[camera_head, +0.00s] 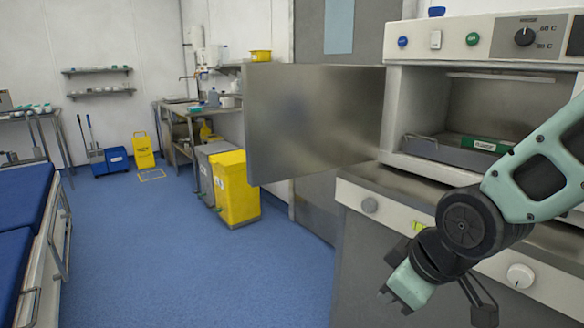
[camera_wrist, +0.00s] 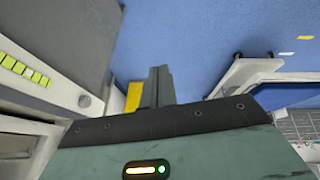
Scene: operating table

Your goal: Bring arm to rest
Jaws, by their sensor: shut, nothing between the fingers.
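My gripper (camera_head: 398,301) hangs at the lower right in the head view, in front of the white cabinet's drawer fronts. It points down and to the left. In the wrist view my gripper (camera_wrist: 158,72) shows its two fingers together with nothing between them. It touches nothing that I can see. My arm, pale green with dark joints, comes in from the right edge in the head view and is bent at the wrist.
A steel door (camera_head: 315,115) stands open to the left of the cabinet chamber. A yellow bin (camera_head: 236,190) stands beyond. A blue-topped bed (camera_head: 22,205) is at left. The blue floor (camera_head: 170,260) between is clear.

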